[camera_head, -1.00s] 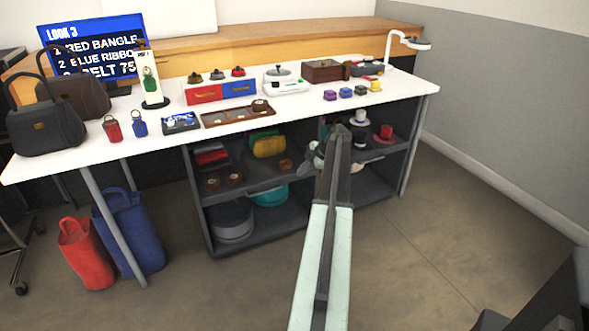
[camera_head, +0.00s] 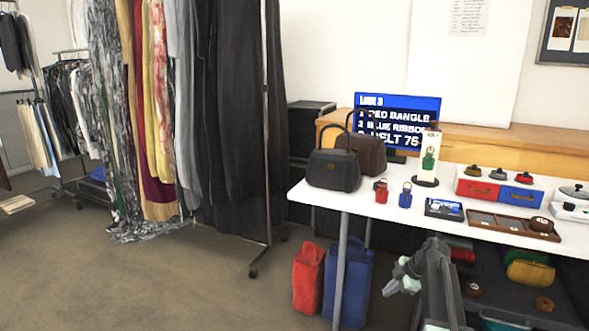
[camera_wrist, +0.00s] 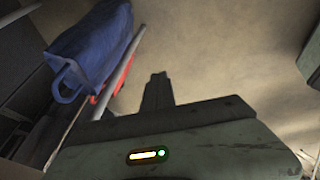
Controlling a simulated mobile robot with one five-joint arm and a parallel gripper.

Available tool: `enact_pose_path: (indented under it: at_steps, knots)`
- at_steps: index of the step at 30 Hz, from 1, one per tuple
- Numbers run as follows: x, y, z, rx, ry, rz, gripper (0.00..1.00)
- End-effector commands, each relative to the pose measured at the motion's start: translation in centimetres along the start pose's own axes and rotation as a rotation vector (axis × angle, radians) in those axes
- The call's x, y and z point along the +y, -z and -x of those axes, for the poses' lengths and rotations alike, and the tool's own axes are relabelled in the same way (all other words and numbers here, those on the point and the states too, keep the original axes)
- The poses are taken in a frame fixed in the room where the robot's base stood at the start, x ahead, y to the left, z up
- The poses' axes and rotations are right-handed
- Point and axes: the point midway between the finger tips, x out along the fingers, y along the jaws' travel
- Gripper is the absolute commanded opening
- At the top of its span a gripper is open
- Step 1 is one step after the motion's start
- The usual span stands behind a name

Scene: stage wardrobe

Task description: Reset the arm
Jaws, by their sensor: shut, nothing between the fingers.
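My arm shows in the head view at the lower right, in front of the white table (camera_head: 400,213). My gripper (camera_head: 402,277) is below the tabletop level in that view, beside the dark arm links, small and partly hidden. In the wrist view my gripper (camera_wrist: 157,92) points away over the brown floor, with its dark fingers together and nothing between them. A blue bag (camera_wrist: 92,48) lies to the upper left of the fingers there, apart from them, with a thin strip of the red bag (camera_wrist: 122,78) beside it.
The red bag (camera_head: 308,278) and blue bag stand under the table by a table leg (camera_head: 341,270). Open shelves (camera_head: 490,300) are right of my arm. A clothes rack with a dark curtain (camera_head: 225,120) stands left. The floor (camera_head: 150,285) at front left is clear.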

Motion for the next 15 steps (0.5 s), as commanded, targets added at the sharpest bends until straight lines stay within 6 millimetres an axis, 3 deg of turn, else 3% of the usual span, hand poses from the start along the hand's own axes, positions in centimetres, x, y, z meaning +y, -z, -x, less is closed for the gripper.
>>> enact_pose_path:
  at_steps: [1, 3, 6, 9, 12, 15]
  knots:
    - [-1.8, 4.6, -1.8, -0.005, 0.042, 0.000, 0.00]
    - [-4.1, 9.9, -3.9, -0.028, 0.096, -0.038, 0.00]
    - [-8.5, 16.3, -6.0, -0.089, 0.162, -0.134, 0.00]
    - [-13.8, 21.1, -7.1, -0.188, 0.202, -0.304, 0.00]
    - [-17.9, 22.6, -7.0, -0.296, 0.191, -0.523, 0.00]
    - [-20.2, 21.7, -6.0, -0.389, 0.144, -0.758, 0.00]
